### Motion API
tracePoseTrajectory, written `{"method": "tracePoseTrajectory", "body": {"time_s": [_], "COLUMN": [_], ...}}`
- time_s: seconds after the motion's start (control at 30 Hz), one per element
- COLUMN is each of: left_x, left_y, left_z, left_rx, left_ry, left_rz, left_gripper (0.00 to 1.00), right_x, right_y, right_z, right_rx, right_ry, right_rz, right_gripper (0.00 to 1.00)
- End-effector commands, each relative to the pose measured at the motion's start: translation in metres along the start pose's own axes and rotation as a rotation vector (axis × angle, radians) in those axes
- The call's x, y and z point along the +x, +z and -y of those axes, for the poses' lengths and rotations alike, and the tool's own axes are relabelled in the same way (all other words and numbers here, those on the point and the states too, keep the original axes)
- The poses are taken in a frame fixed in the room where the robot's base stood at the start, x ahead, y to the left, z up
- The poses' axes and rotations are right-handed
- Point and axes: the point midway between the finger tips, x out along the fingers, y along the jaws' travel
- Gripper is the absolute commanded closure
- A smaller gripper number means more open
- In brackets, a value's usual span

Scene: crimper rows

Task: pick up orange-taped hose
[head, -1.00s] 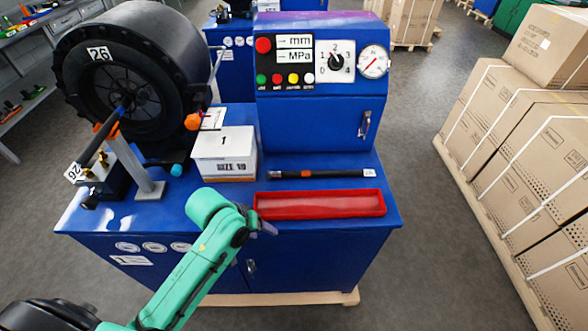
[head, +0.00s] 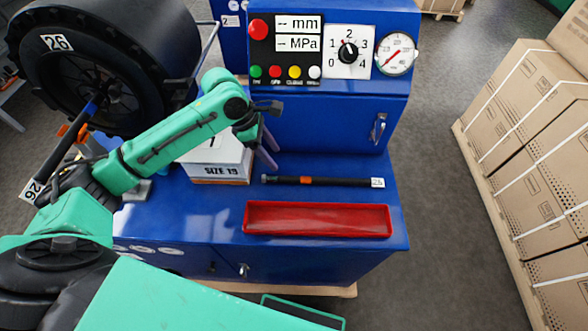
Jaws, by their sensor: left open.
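A black hose with an orange tape band (head: 335,182) lies flat on the blue bench top, just behind the red tray. It has a metal fitting at its left end and a white numbered tag at its right end. My left gripper (head: 268,150) is open and empty above the bench, beside the white box. It is up and to the left of the hose, near the hose's fitting end, and apart from it. My right gripper does not show.
A red tray (head: 318,219) lies along the bench's front. A white box marked SIZE 19 (head: 220,165) stands left of the hose, partly behind my arm. The blue control cabinet (head: 300,110) rises behind. Stacked cartons (head: 540,130) stand right.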

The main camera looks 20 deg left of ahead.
Motion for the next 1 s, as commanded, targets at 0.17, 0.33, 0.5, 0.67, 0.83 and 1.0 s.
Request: {"method": "tracePoseTrajectory", "body": {"time_s": [0.17, 0.33, 0.5, 0.67, 0.83, 1.0], "left_x": [0.042, 0.063, 0.097, 0.108, 0.108, 0.108], "left_y": [0.002, 0.002, 0.002, 0.001, 0.001, 0.001], "left_z": [0.0, 0.0, -0.002, -0.002, -0.002, -0.002], "left_rx": [0.0, 0.002, 0.003, 0.005, 0.005, 0.005], "left_ry": [-0.002, 0.0, 0.0, 0.003, 0.003, 0.002], "left_rz": [0.001, 0.0, 0.0, -0.001, -0.001, 0.0], "left_gripper": [0.39, 0.39, 0.39, 0.39, 0.58, 1.0], "right_x": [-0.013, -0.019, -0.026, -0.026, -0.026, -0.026], "right_y": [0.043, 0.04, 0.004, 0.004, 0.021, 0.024], "right_z": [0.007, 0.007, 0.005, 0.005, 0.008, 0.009], "right_rx": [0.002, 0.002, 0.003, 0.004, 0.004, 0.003], "right_ry": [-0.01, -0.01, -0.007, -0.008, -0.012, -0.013], "right_rz": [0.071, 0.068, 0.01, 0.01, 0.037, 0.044], "right_gripper": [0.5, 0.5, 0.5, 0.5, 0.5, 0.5]}}
